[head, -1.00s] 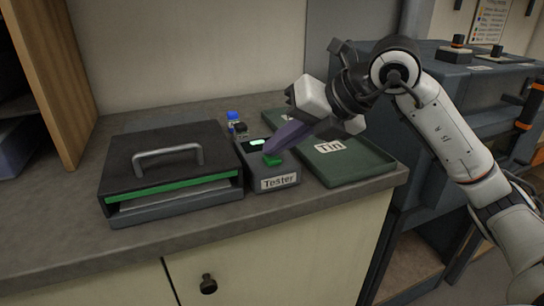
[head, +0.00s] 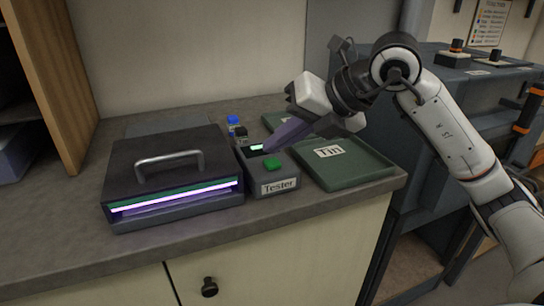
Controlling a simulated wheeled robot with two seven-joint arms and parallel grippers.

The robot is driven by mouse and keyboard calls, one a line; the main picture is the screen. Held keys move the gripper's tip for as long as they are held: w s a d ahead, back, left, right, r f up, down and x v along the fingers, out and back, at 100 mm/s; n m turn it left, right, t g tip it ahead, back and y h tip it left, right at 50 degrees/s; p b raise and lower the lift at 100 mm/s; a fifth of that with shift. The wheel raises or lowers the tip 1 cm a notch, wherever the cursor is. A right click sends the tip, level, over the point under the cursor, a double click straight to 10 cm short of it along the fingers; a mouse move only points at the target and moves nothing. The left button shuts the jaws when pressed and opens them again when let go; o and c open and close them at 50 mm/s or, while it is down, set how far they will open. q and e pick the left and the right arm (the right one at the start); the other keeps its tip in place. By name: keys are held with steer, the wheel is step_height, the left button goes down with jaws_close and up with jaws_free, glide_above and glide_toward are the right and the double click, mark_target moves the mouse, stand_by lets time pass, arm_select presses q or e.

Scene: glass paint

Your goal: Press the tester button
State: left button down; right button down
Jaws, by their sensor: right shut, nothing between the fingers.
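The tester (head: 262,183) is a grey box with a "Tester" label on the counter. Its green button (head: 272,165) is on the top face, and a small lit display (head: 256,147) shows behind it. My right gripper (head: 267,150) is shut and empty, its purple-grey fingers pointing down-left. The fingertips hover above the tester near the display, apart from the button. My left gripper is not in view.
A dark box with a handle (head: 168,157) stands left of the tester, with a purple-white glow (head: 175,196) in its front slot. A green "Tin" tray (head: 362,171) lies to the right. Small blue-capped (head: 233,121) and black-capped (head: 241,133) bottles stand behind.

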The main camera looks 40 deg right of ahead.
mark_target(278, 163)
step_height(278, 163, up, 5)
steer(key=p, duration=0.4)
stand_by(0.3)
stand_by(0.5)
